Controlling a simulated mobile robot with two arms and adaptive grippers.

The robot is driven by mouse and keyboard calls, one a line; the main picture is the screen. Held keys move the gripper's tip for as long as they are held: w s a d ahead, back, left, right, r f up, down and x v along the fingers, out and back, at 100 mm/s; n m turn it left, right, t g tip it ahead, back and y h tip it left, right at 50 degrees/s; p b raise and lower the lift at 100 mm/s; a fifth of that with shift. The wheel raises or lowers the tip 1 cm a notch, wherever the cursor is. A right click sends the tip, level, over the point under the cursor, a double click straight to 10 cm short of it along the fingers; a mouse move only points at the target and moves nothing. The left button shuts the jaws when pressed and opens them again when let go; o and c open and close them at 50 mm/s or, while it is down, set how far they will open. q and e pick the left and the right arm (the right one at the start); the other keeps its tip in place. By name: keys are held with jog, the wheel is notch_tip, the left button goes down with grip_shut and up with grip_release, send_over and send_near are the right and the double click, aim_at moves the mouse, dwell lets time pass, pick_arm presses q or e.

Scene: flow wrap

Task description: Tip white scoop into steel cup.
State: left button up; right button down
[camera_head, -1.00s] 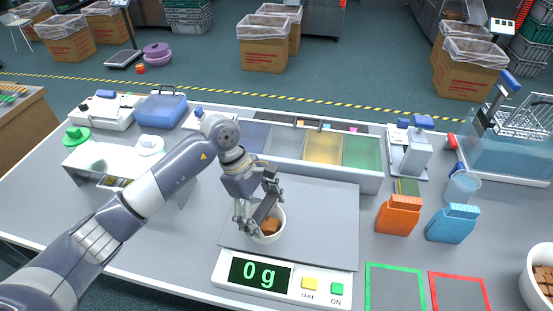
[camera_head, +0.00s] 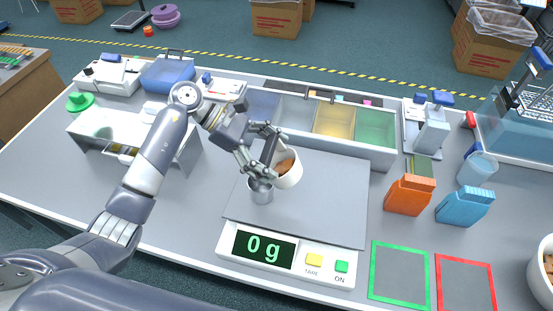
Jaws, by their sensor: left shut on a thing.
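The white scoop (camera_head: 289,176) is tilted toward the left, with brown pieces (camera_head: 285,166) inside it. My left gripper (camera_head: 268,158) is shut on the scoop and holds it above the scale's plate. The steel cup (camera_head: 260,190) stands upright on the left part of the plate, just below and left of the scoop. The scoop's lower edge is close to the cup's rim; I cannot tell whether they touch. The inside of the cup is mostly hidden. My right gripper is not in view.
The scale (camera_head: 285,257) reads 0 g. An orange pouch (camera_head: 409,196) and a blue pouch (camera_head: 464,207) stand to the right, behind a green-outlined square (camera_head: 400,243) and a red-outlined square (camera_head: 437,272). A bin row lies behind. A white bowl (camera_head: 547,263) sits at the right edge.

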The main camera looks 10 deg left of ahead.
pick_arm(q)
jog(key=shift+a+f+h+b, duration=0.15)
jog(key=shift+a+h+b, duration=0.2)
jog(key=shift+h, duration=0.75)
jog(key=b, duration=0.2)
jog(key=shift+a+f+h+b, duration=0.15)
jog(key=shift+a+h+b, duration=0.15)
jog(key=shift+h, duration=0.1)
jog(key=shift+a+h+b, duration=0.15)
jog(key=shift+h+b, duration=0.25)
jog(key=shift+b, duration=0.45)
jog(key=shift+r, duration=0.2)
